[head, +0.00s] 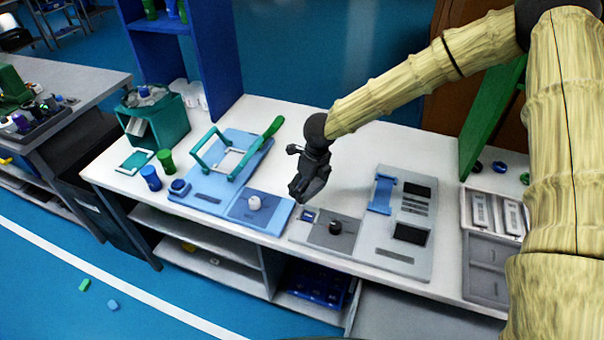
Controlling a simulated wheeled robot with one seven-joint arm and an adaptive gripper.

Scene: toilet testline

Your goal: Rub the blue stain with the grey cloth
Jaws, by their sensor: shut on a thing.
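My gripper (306,181) hangs over the white workbench (350,162), near the middle of the picture. It is dark and closed, pointing down and to the left. It is shut on a small dark grey thing, which I take to be the grey cloth; its outline merges with the fingers. A small blue patch (308,215) shows on the left end of the grey panel with a black knob (334,227), just below my gripper. I cannot tell whether this patch is the stain or a fixed part. No other clear stain shows.
Blue and green cylinders (151,178) and a teal bin (158,118) are farther left. Grey device panels (402,215) and a tray (486,250) are at right.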

